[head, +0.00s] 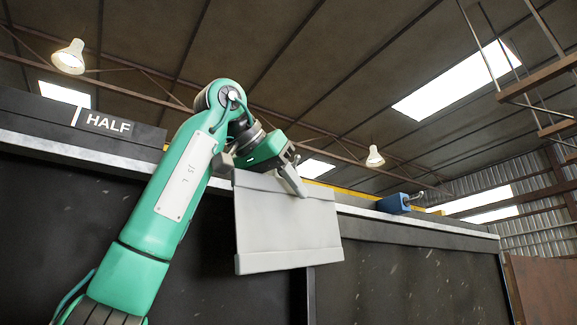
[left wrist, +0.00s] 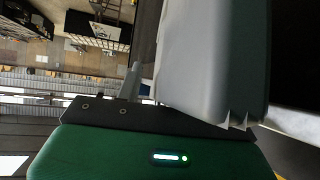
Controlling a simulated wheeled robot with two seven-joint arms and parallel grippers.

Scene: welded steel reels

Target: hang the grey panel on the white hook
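The grey panel (head: 288,232) is a pale, flat, roughly square plate with a folded lower lip, hanging slightly tilted in the air in the head view. My left gripper (head: 285,176) is shut on its top edge, with one finger across the panel's front face. In the left wrist view, a large grey surface beside the gripper appears to be the panel (left wrist: 190,60). My right gripper is not in view.
A dark wall or cabinet (head: 410,280) with a pale top ledge (head: 460,228) runs behind the panel. A dark box marked HALF (head: 105,124) stands at the left. The space between panel and blue block (head: 392,203) looks clear. Lamps hang high above.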

